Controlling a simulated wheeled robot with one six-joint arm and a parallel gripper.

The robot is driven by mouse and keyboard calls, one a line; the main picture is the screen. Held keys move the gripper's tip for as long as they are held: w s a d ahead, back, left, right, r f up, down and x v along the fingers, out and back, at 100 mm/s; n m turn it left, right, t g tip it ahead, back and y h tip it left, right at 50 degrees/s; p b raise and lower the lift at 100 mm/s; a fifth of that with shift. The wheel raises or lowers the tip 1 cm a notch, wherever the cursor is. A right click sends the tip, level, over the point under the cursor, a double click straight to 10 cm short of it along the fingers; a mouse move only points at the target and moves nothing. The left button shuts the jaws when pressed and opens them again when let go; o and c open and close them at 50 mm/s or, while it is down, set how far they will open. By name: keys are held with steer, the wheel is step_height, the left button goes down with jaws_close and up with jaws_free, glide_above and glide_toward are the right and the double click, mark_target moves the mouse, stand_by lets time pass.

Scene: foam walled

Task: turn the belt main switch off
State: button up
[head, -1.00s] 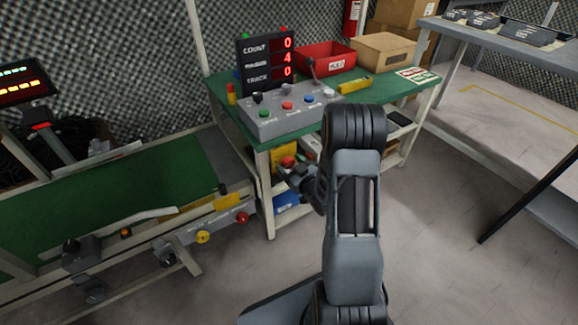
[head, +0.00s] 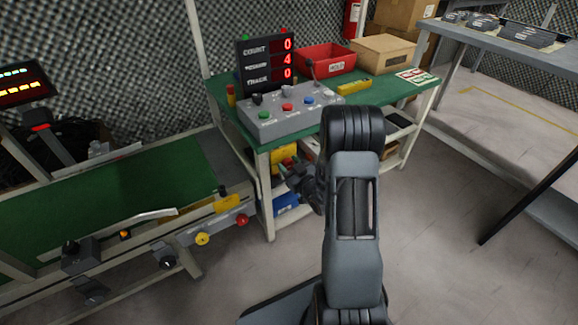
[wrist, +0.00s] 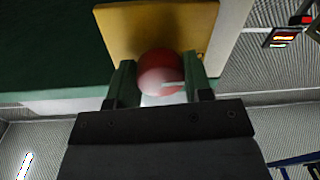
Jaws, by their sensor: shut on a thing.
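A red round knob (wrist: 158,70) with a pale pointer mark toward the right sits in front of a yellow plate (wrist: 190,30) in the wrist view. It appears to be the belt main switch. My gripper (wrist: 159,82) has one finger on each side of the knob and is shut on it. In the head view, the red knob (head: 287,162) and the yellow plate (head: 281,153) show small below the green table's front edge, with my gripper (head: 290,168) at them. My wrist partly hides this spot, and the contact is too small to make out there.
The green table (head: 222,88) carries a grey button box (head: 275,122), a counter display (head: 266,60) and a red bin (head: 325,58). A green conveyor belt (head: 100,195) lies at left, with yellow and red buttons (head: 242,220) along its side. Floor at right is open.

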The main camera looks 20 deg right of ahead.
steer(key=shift+m, duration=0.3)
steer(key=m, duration=0.8)
steer(key=shift+a+m, duration=0.1)
steer(key=shift+m, duration=0.2)
steer(key=m, duration=0.4)
steer(key=shift+m+t+h+p, duration=0.3)
steer(key=shift+m+p, duration=0.05)
steer(key=shift+m, duration=0.05)
steer(key=shift+m+p, duration=0.35)
steer(key=shift+m, duration=1.85)
steer(key=o, duration=0.9)
steer(key=shift+m+h, duration=0.3)
